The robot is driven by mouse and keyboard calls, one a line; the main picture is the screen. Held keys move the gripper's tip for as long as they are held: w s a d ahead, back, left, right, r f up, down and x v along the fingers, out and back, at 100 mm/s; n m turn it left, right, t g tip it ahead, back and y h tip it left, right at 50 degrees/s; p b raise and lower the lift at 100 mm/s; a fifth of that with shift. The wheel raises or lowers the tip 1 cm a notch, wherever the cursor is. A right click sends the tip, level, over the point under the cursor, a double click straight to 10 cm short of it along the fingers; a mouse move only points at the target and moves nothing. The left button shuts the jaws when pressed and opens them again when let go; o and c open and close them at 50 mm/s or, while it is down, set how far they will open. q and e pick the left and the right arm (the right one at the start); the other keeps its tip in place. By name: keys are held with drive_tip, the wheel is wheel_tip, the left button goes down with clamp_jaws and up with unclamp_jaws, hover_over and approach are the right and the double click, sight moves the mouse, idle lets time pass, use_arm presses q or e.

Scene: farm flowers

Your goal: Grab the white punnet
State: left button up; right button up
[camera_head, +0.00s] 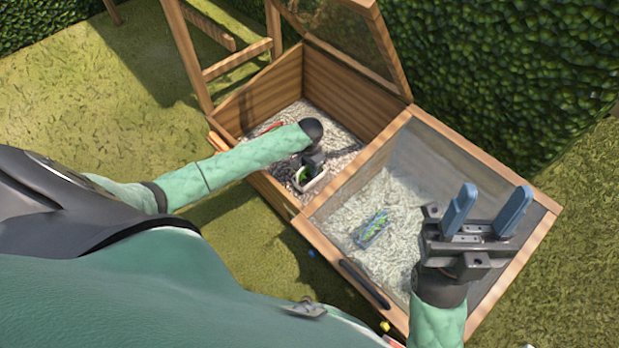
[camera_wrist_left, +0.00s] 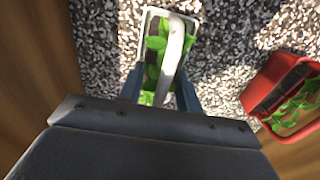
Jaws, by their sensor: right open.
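The white punnet (camera_head: 315,184) holds green leaves and stands on the gravel in the left compartment of the wooden box. In the left wrist view the white punnet (camera_wrist_left: 148,22) shows its white rim and a white arched handle. My left gripper (camera_head: 303,173) is down in that compartment at the punnet. In the left wrist view my left gripper (camera_wrist_left: 160,85) has its blue fingers apart, one on each side of the handle, with gaps visible. My right gripper (camera_head: 487,212) is open and empty above the right, glass-covered part of the box.
A red punnet (camera_wrist_left: 252,97) with green leaves stands to the right in the left wrist view, near a wooden wall. A bluish punnet (camera_head: 371,229) with greens lies under the glass lid (camera_head: 440,165). The left lid (camera_head: 345,28) is raised. A hedge (camera_head: 500,80) stands behind.

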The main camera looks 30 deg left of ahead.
use_arm(q)
clamp_jaws()
drive_tip(key=shift+r, duration=0.15)
